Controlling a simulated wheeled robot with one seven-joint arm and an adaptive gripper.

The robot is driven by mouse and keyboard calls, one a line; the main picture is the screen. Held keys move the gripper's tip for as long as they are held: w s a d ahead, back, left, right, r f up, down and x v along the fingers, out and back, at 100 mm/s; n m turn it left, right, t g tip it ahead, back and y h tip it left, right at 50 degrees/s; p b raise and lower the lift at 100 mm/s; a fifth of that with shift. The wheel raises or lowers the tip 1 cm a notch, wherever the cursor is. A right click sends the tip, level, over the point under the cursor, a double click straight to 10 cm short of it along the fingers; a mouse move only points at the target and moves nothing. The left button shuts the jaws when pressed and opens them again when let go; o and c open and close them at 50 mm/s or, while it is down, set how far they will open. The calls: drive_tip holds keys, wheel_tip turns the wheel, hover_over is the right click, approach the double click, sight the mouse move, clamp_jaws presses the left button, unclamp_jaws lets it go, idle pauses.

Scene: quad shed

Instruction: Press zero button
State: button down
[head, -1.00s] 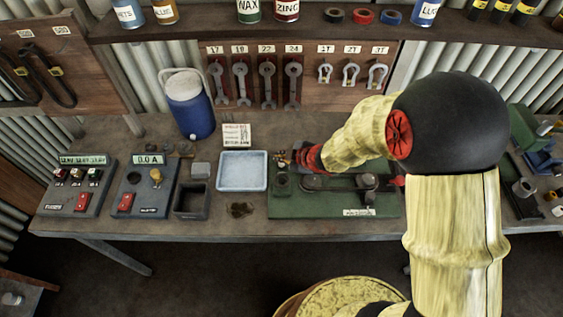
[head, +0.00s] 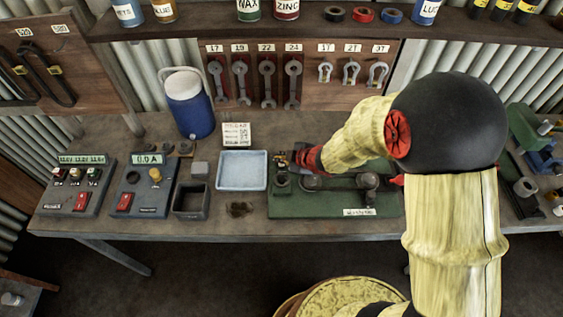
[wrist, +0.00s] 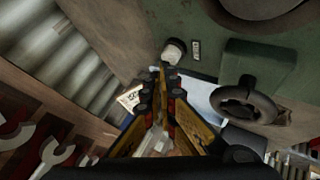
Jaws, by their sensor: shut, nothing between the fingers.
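My gripper (head: 279,160) is shut and empty above the back left corner of the green-based device (head: 300,207) on the bench. In the wrist view the closed fingertips (wrist: 166,72) point toward a pale round knob (wrist: 174,50) on the green base (wrist: 201,67). A small label plate (wrist: 196,50) sits beside the knob; its text is too small to read. The knob may be the zero button, but I cannot tell for sure. The fingertips look close to the knob; whether they touch it I cannot tell. My gripper and arm hide part of the device in the head view.
A pale blue tray (head: 242,183) lies left of the device. Further left are a dark open box (head: 191,213) and two control boxes, one with a yellow knob (head: 155,175). A blue jug (head: 188,105) and a paper card (head: 236,135) stand behind. Spanners (head: 267,82) hang on the wall.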

drive_tip(key=shift+f+b, duration=0.4)
drive_tip(key=shift+f, duration=0.1)
idle(0.8)
drive_tip(key=shift+r, duration=0.15)
drive_tip(key=shift+r+p, duration=0.8)
drive_tip(key=shift+p, duration=0.15)
drive_tip(key=shift+r, duration=0.1)
wheel_tip(320, 180, up, 5)
drive_tip(key=p, duration=0.5)
idle(0.3)
